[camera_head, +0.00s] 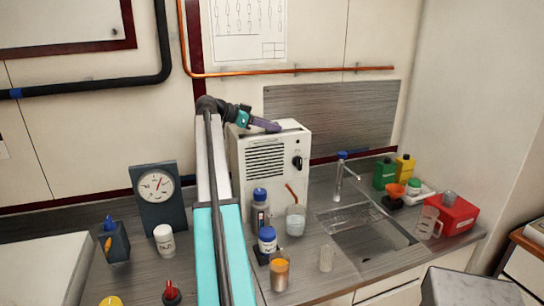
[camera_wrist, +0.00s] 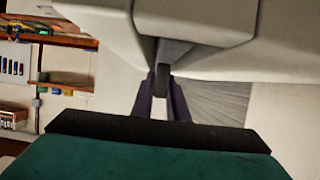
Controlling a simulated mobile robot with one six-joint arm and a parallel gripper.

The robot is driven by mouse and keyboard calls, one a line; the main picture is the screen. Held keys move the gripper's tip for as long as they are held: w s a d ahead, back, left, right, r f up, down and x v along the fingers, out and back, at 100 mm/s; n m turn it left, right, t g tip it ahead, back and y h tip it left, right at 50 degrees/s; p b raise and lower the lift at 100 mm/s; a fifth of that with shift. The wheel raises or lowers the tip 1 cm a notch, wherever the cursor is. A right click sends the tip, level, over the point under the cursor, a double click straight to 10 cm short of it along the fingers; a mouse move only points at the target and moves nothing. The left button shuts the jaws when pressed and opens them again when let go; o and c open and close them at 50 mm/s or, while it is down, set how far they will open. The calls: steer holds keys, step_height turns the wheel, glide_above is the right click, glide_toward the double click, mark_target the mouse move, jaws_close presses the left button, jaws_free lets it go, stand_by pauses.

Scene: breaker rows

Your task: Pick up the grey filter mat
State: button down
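My gripper (camera_head: 272,126) reaches over the top of a white cabinet (camera_head: 270,160) in the head view, its purple fingers near the top's back part. In the wrist view the two fingers (camera_wrist: 162,92) are spread, with a narrow dark grey piece (camera_wrist: 163,84) between their tips. This piece runs back along the white cabinet housing (camera_wrist: 195,20) and looks like the grey filter mat, seen end-on. I cannot tell whether the fingers touch it. In the head view I cannot make out the mat apart from the gripper and the cabinet top.
A glass of water (camera_head: 295,222), a blue-capped bottle (camera_head: 260,206) and other containers crowd the counter before the cabinet. A sink (camera_head: 372,244) with a tap lies to the right. A dial gauge (camera_head: 157,190) stands at left. A copper pipe (camera_head: 300,71) runs along the wall behind.

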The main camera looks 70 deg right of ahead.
steer(key=shift+r, duration=0.15)
stand_by(0.3)
step_height(320, 180, up, 28)
steer(key=p, duration=1)
stand_by(0.5)
stand_by(0.8)
